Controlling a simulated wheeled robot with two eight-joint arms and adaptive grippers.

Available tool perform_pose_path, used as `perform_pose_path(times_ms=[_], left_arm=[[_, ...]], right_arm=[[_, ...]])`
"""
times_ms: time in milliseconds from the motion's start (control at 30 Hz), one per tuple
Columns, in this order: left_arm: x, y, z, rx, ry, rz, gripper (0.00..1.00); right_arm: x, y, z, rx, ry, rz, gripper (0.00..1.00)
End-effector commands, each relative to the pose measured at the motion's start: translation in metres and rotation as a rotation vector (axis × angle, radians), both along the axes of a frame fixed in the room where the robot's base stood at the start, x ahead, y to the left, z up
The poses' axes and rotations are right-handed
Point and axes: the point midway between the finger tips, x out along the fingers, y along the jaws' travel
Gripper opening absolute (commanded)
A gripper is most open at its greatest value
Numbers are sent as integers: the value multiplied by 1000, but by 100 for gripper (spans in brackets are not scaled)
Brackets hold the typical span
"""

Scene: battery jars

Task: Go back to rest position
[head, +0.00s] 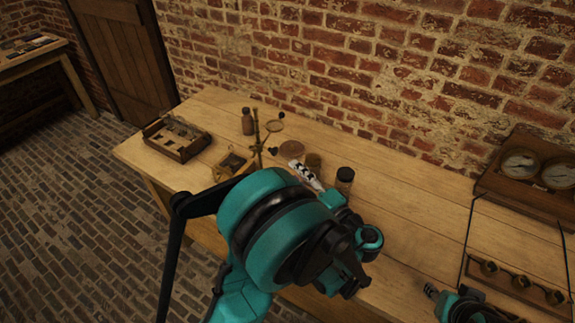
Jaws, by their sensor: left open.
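My left arm, teal and black, comes in from the lower left and reaches over the front of the wooden bench (410,215). My left gripper (350,268) is at its end, above the bench's front part. It is open, and I see nothing held in it; its fingers are partly hidden by the arm. Part of my right arm, teal and black, shows at the bottom right edge, with what looks like its gripper (437,294) low over the bench. I cannot tell whether that one is open or shut.
Behind my left arm stand a dark jar (344,180), a brown bottle (247,122), a brass stand (257,140) and a wooden tray (177,137). A gauge box (530,168) and a row of round brass fittings (520,281) are at right. The bench between is clear.

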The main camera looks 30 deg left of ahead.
Motion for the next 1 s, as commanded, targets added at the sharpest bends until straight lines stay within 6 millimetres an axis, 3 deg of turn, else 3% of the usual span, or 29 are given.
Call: perform_pose_path(times_ms=[200, 700, 867, 1000], left_arm=[[-5, -9, 0, 0, 0, 0, 43], [-5, -5, -1, -21, 11, 0, 43], [-10, 14, -10, -179, 76, -13, 43], [-27, 29, -29, -435, 139, -35, 43]], right_arm=[[0, 0, 0, 0, 0, 0, 40], [0, 0, 0, 0, 0, 0, 40], [0, 0, 0, 0, 0, 0, 40], [0, 0, 0, 0, 0, 0, 40]])
